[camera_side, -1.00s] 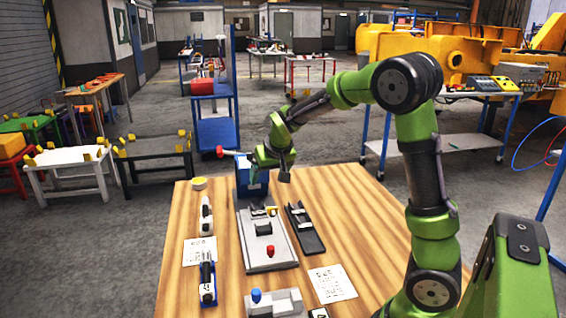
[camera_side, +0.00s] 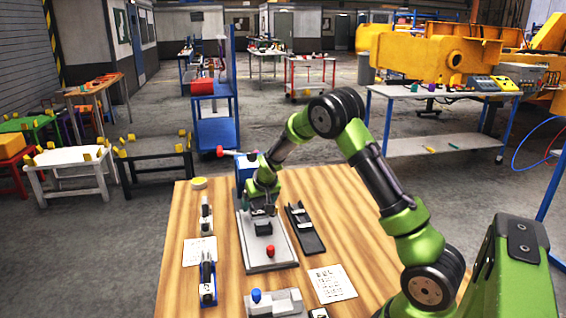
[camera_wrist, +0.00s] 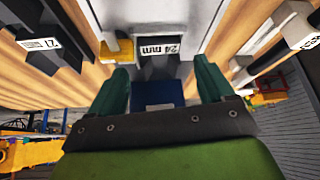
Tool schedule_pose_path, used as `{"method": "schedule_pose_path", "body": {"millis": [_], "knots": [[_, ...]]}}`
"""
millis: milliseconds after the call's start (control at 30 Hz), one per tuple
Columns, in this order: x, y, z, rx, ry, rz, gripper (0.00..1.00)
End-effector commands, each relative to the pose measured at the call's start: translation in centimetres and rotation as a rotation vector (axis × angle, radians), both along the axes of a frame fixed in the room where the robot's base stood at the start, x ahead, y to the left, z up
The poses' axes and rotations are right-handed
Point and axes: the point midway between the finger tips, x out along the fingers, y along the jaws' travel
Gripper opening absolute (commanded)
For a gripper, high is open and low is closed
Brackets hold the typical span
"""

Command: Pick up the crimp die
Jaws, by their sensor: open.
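A dark block with a white "24 mm" label (camera_wrist: 163,48), which looks like the crimp die, sits on a light grey plate (camera_wrist: 143,14) in the wrist view. In the side view a black block (camera_side: 263,229) stands on the same grey plate (camera_side: 281,259), just below my gripper (camera_side: 263,209). In the wrist view my gripper (camera_wrist: 160,66) is open, its two green fingers pointing at the labelled block with the gap lined up on it. Nothing is held. The gripper hides part of the plate's far end in the side view.
A black tray (camera_side: 309,236) lies right of the plate. A red knob (camera_side: 270,251) stands on its near part. A blue box (camera_side: 240,172) stands behind it. White and black tools (camera_side: 206,217) lie to the left. Paper sheets (camera_side: 333,284) lie on the wooden table.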

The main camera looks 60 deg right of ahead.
Motion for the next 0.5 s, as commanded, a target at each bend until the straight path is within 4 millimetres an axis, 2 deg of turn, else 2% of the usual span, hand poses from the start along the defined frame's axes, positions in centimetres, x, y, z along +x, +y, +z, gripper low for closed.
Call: {"method": "schedule_pose_path", "body": {"millis": [100,333,500], "knots": [[0.39,-0.3,-0.9,0.0,0.0,0.0,0.81],[0.46,-0.31,-0.96,0.001,0.0,0.0,0.81],[0.45,-0.31,-0.95,0.0,0.0,0.0,0.57]]}}
